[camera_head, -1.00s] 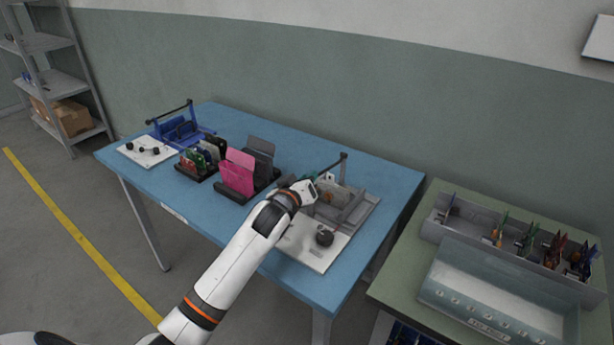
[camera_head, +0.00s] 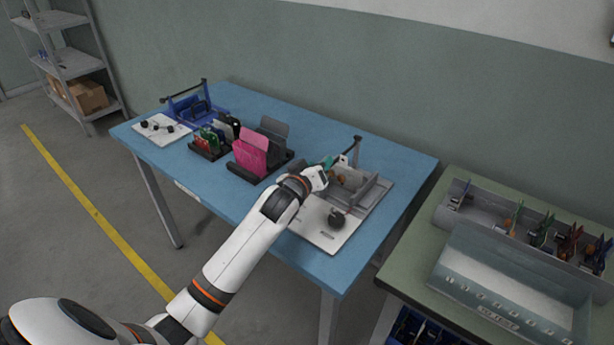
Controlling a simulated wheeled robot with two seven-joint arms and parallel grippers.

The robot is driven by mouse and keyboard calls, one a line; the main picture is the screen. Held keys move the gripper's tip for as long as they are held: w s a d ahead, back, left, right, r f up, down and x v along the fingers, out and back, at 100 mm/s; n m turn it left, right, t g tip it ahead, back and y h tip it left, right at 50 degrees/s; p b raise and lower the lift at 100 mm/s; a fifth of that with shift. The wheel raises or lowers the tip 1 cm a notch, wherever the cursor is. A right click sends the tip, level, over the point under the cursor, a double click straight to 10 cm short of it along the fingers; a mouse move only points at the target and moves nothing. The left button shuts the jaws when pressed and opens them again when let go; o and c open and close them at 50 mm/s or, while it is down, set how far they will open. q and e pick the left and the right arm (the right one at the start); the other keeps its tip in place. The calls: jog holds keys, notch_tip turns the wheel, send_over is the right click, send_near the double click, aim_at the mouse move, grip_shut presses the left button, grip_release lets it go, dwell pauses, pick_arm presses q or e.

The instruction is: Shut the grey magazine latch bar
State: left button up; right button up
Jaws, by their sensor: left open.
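The grey magazine (camera_head: 368,190) stands on a white base plate (camera_head: 318,232) at the right end of the blue table. Its latch bar (camera_head: 357,140) stands raised above the magazine's far side, with a dark end; its near part is hidden behind my left gripper. My left gripper (camera_head: 328,168) is open at the left side of the magazine, close to the bar. I cannot tell whether it touches the bar. A dark round knob (camera_head: 337,217) sits on the plate in front. My right gripper is not in view.
Pink and dark grey panels (camera_head: 250,153) stand in a black rack left of my gripper. Small coloured items (camera_head: 210,140) and a blue magazine (camera_head: 197,108) lie further left. A green bench with a grey bin (camera_head: 490,205) and clear-fronted tray (camera_head: 505,290) stands right.

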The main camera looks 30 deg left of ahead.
pick_arm(q)
jog(key=s+r, duration=0.1)
jog(key=s, duration=0.9)
jog(key=shift+s+d+r, duration=0.3)
jog(key=shift+d+r, duration=0.05)
jog(key=shift+r, duration=0.05)
